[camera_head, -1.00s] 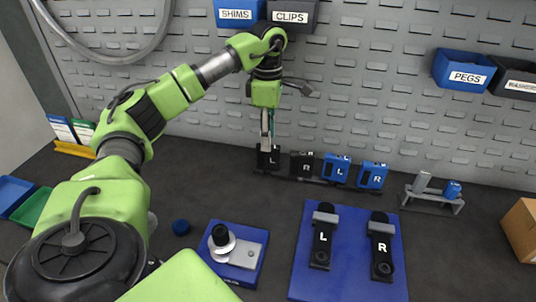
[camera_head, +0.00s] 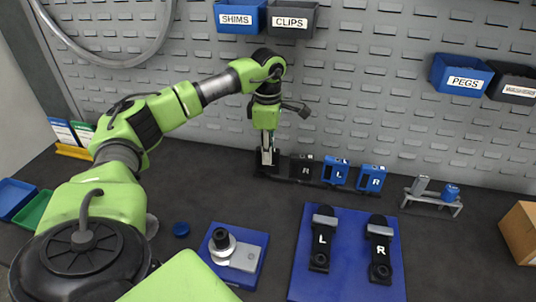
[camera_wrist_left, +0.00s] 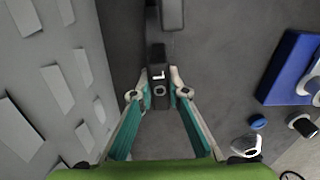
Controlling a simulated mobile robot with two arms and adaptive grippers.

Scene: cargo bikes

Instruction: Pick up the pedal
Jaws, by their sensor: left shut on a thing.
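The black pedal marked L (camera_wrist_left: 158,74) sits at the left end of a row of pedals along the back of the bench. My left gripper (camera_head: 267,160) points down over it and hides most of it in the head view. In the left wrist view the two fingertips (camera_wrist_left: 159,93) are shut on this pedal, one on each side. Beside it in the row stand a black pedal marked R (camera_head: 302,167), a blue pedal marked L (camera_head: 336,171) and a blue pedal marked R (camera_head: 371,178). My right gripper is not in view.
A blue mat (camera_head: 346,278) holds two black crank arms marked L and R. A blue plate (camera_head: 262,244) with a round fixture and a small blue cap (camera_head: 181,229) lie nearer. A grey stand (camera_head: 432,201) is at right. The pegboard wall rises close behind the pedals.

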